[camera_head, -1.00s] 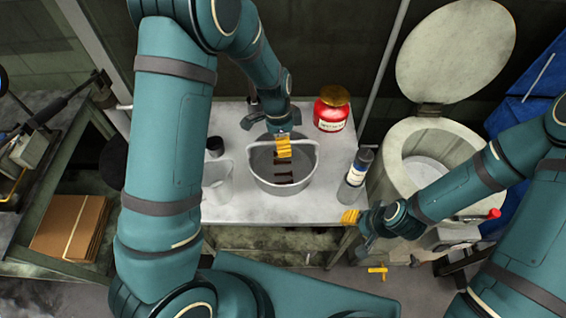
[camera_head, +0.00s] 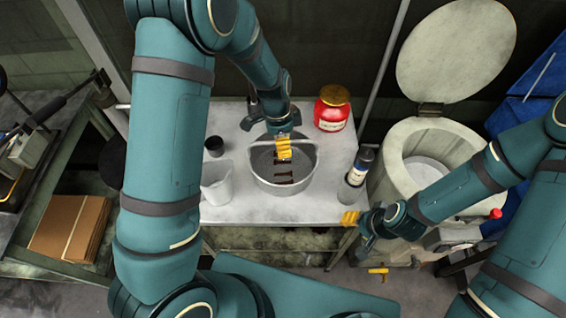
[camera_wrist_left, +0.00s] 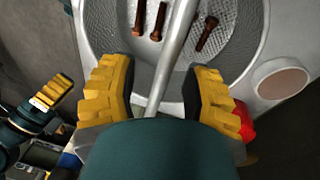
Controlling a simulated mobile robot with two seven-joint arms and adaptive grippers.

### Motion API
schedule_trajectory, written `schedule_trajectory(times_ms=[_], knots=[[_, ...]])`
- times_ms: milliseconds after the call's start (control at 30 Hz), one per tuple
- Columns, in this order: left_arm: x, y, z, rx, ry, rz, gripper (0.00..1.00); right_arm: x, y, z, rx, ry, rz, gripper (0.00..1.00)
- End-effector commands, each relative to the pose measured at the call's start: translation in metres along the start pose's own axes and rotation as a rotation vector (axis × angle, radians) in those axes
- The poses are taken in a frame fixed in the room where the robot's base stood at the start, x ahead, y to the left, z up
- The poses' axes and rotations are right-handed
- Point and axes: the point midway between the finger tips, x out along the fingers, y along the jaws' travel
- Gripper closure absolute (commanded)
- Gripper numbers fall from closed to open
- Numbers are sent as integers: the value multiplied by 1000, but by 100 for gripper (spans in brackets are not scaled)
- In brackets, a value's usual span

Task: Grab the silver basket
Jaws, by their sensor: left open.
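The silver basket (camera_head: 309,176) stands on the white table. It is a round metal bucket with a mesh floor, and several dark brown bolts (camera_wrist_left: 157,22) lie inside. Its bar handle (camera_wrist_left: 173,55) runs across the opening in the left wrist view. My left gripper (camera_head: 284,149) is over the basket. In the left wrist view its yellow fingers (camera_wrist_left: 160,84) are apart, with the handle passing between them; I cannot tell whether they touch it. My right gripper (camera_head: 357,227) is off the table's front right corner, its jaw state unclear.
On the table (camera_head: 240,208), a clear pitcher (camera_head: 216,184) and dark cup (camera_head: 214,146) stand left of the basket. A red jar (camera_head: 332,108) stands behind right, and a bottle (camera_head: 357,174) stands right. A lidded round vessel (camera_head: 385,150) is beyond the table's right edge.

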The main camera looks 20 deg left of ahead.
Motion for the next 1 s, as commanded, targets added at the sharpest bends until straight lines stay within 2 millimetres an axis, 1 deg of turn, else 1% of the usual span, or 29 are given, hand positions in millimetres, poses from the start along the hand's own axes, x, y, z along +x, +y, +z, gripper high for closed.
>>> schedule_trajectory(times_ms=[67,100,200,767,867,1000], knots=[[0,0,0,0,0,0,53,0,0,0,0,0,0,53],[0,0,0,0,0,0,67,0,0,0,0,0,0,53],[0,0,0,0,0,0,100,0,0,0,0,0,0,53],[-3,0,-1,1,1,-1,100,-2,-1,0,0,0,0,53],[-9,1,-2,1,1,-1,100,-8,-3,-1,0,0,0,53],[-33,4,-4,1,5,-5,100,-8,-3,-1,0,0,0,53]])
